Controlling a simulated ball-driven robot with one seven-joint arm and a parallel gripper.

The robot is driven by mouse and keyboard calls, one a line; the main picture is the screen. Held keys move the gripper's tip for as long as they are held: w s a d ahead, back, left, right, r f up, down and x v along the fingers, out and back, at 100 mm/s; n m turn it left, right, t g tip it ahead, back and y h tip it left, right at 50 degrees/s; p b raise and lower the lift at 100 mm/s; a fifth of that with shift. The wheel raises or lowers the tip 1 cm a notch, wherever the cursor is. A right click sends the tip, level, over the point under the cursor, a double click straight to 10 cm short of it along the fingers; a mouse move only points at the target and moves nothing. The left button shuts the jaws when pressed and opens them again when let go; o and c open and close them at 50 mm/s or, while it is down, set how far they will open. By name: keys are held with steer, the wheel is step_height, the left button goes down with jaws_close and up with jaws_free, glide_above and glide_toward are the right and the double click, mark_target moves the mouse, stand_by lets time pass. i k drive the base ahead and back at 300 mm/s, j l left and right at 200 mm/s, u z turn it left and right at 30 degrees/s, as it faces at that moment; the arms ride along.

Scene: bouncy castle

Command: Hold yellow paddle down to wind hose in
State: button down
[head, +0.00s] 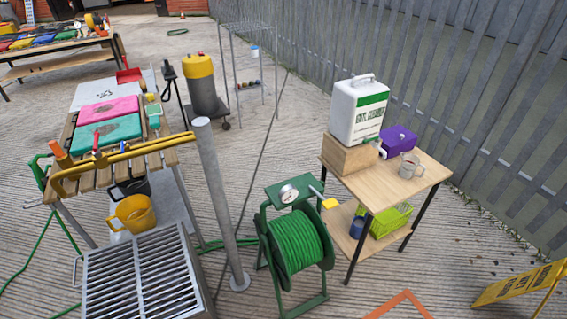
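A green hose reel (297,243) stands on the ground at the lower middle, with green hose wound on its drum. A small yellow paddle (330,203) sits on the end of a short lever at the reel's top right. A round dial (289,193) is on the green plate on top of the reel. Green hose (214,245) runs along the ground to the left of the reel, and more hose (40,243) lies at the far left. My gripper is not in view, and nothing touches the paddle.
A wooden table (433,172) with a white canister (358,112) stands close right of the reel. A grey post (222,210) and a metal grate (140,275) are to the left. A yellow sign (517,284) stands at lower right. Ground before the reel is fairly clear.

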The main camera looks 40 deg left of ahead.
mark_target(328, 204)
steer(key=i+l+u, duration=0.15)
steer(key=u, duration=0.25)
steer(key=i+l+u, duration=0.15)
steer(key=u, duration=0.25)
steer(key=i+l+u, duration=0.2)
steer(key=u, duration=0.2)
steer(key=i+l+u, duration=0.1)
steer(key=l+u, duration=0.55)
steer(key=u, duration=0.15)
steer(key=i+l+u, duration=0.1)
steer(key=l+u, duration=0.2)
steer(key=l, duration=0.15)
steer(key=i+l+u, duration=0.1)
steer(key=l+u, duration=0.2)
steer(key=l, duration=0.2)
